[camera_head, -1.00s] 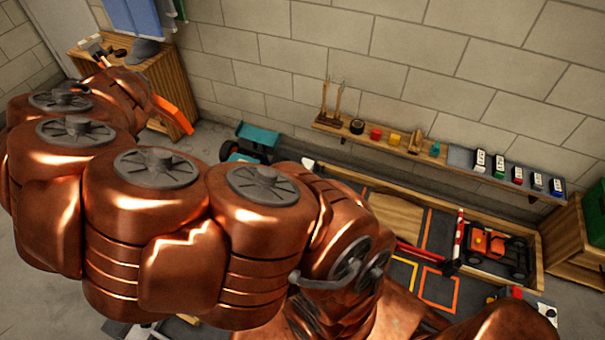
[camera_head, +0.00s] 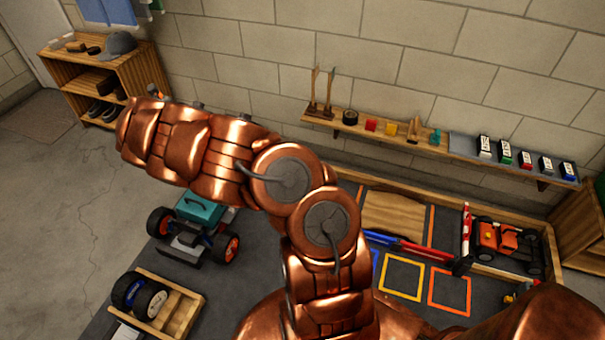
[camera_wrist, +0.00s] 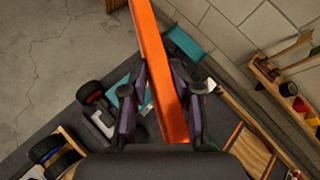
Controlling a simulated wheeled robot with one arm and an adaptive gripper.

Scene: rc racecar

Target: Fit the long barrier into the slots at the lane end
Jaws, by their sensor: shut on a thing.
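The long barrier (camera_wrist: 149,35) is an orange bar. In the wrist view it runs from the top edge down between the fingers of my gripper (camera_wrist: 162,85). My gripper is shut on it and holds it up above the dark mat. In the head view my arm hides the gripper and nearly all of the bar. A lane with an orange car (camera_head: 503,242) lies at the right. A red and white post (camera_head: 466,230) stands at its left side, beside a blue and red bar (camera_head: 410,245). I cannot make out the slots.
A teal car (camera_head: 205,212) and a wooden tray (camera_head: 183,315) of wheels are on the mat at left. A wall shelf (camera_head: 400,140) carries small items. A wooden cabinet (camera_head: 140,68) stands at the back left. Open floor (camera_head: 60,220) lies left of the mat.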

